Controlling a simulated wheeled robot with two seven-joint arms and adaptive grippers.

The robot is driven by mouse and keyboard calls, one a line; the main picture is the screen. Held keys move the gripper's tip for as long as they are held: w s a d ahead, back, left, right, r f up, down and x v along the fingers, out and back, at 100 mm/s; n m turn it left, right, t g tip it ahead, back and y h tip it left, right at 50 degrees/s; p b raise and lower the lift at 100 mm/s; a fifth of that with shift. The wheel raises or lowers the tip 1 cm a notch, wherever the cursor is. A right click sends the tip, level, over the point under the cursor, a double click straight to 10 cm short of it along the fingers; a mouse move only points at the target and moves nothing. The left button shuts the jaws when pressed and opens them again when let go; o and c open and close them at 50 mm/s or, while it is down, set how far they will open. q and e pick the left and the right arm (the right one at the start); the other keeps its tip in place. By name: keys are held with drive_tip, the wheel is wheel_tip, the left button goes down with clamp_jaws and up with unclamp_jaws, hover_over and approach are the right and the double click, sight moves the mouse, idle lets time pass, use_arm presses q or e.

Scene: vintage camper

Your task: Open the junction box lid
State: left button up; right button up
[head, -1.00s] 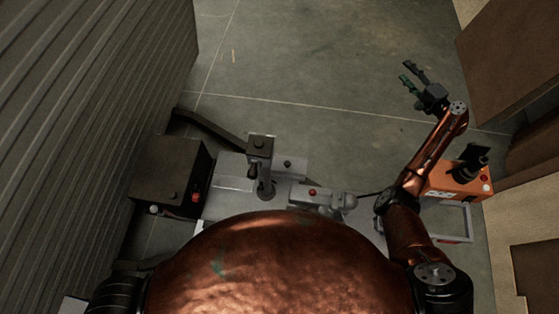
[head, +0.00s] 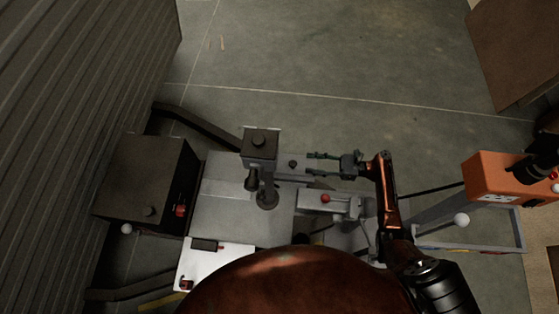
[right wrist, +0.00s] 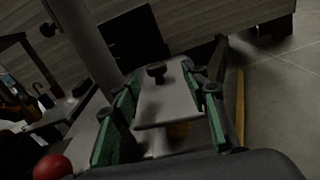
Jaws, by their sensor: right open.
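A light grey plate, which looks like the junction box lid (right wrist: 170,100), has a dark brown knob (right wrist: 157,72) on top. In the right wrist view it lies between the green-padded fingers of my right gripper (right wrist: 165,110); I cannot tell whether they touch it. In the head view the knob (head: 292,164) shows on a small grey box (head: 298,179) beside the column of the machine. My right gripper (head: 312,164) is open there, its fingertips pointing left toward the knob. My left gripper is not in view.
A grey machine table (head: 220,215) carries a dark column head (head: 259,145) left of the box. A red ball knob (head: 325,198) sits close below the right gripper. An orange control box (head: 508,178) stands at the right. The concrete floor (head: 350,60) beyond is clear.

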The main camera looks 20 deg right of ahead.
sight(293, 162)
drive_tip(key=x, duration=0.4)
drive_tip(key=b+x, duration=0.1)
drive_tip(key=x, duration=0.1)
drive_tip(key=shift+s+a+f, duration=0.15)
drive_tip(key=shift+a+f, duration=0.15)
drive_tip(key=shift+a, duration=0.2)
drive_tip(key=shift+w+a, duration=0.35)
drive_tip(key=shift+a, duration=0.3)
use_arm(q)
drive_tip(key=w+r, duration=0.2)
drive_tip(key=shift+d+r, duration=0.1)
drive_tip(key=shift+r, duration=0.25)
use_arm(e)
drive_tip(key=shift+c, duration=0.3)
drive_tip(key=shift+d+r, duration=0.1)
clamp_jaws()
